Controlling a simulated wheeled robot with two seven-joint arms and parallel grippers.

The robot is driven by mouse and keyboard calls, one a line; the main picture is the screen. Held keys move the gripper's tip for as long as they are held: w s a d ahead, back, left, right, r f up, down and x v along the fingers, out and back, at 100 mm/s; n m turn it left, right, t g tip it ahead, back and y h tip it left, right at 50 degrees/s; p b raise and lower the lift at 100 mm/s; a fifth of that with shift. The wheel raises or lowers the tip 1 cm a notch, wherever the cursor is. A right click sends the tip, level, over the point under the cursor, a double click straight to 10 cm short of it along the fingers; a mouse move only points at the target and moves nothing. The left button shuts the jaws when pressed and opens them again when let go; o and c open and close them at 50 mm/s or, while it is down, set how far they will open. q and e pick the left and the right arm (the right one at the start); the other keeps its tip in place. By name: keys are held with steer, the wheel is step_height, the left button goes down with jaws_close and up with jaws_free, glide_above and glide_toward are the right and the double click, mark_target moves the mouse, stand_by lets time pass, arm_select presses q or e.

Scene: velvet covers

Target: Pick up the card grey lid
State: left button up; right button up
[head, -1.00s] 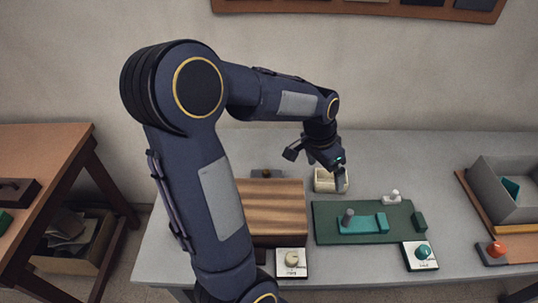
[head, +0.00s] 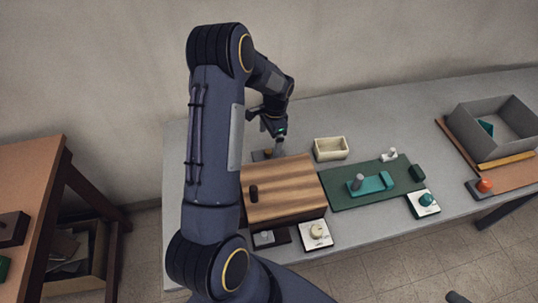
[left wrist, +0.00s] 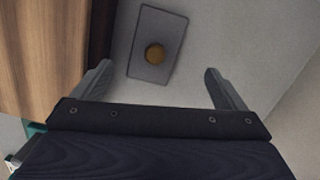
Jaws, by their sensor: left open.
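The card grey lid (left wrist: 151,66) looks like a flat grey rectangle with a round brown knob (left wrist: 155,53) in the left wrist view. It lies flat on the grey table behind the striped wooden box. In the head view the lid (head: 259,155) is partly hidden by my left gripper (head: 276,142). The left gripper also shows in the left wrist view (left wrist: 160,82), open and empty. Its two fingers lie to either side of the lid in that picture, with the knob between them and a little farther up. Its height above the lid is hard to tell. My right gripper is not in view.
The striped wooden box (head: 285,188) stands close in front of the lid. A cream open box (head: 331,149) is to the right, beside a green mat (head: 372,184) with a teal piece. A grey bin (head: 484,139) stands farther right. The table behind the lid is clear.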

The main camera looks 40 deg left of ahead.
mark_target(269, 151)
arm_select(q)
steer(key=f+b, duration=0.1)
steer(key=f, duration=0.1)
steer(key=shift+s+a+f+b, duration=0.1)
steer(key=shift+s+f+b, duration=0.25)
steer(key=shift+s, duration=0.05)
steer(key=shift+f, duration=0.25)
steer(key=f+b, duration=0.1)
steer(key=f, duration=0.1)
steer(key=f+b, duration=0.1)
steer(key=shift+s+d+f, duration=0.1)
steer(key=shift+d+f, duration=0.1)
steer(key=shift+f, duration=0.15)
steer(key=shift+f+b, duration=0.3)
steer(key=shift+f, duration=0.1)
steer(key=c, duration=1)
steer(key=shift+r, duration=0.1)
steer(key=shift+c, duration=0.2)
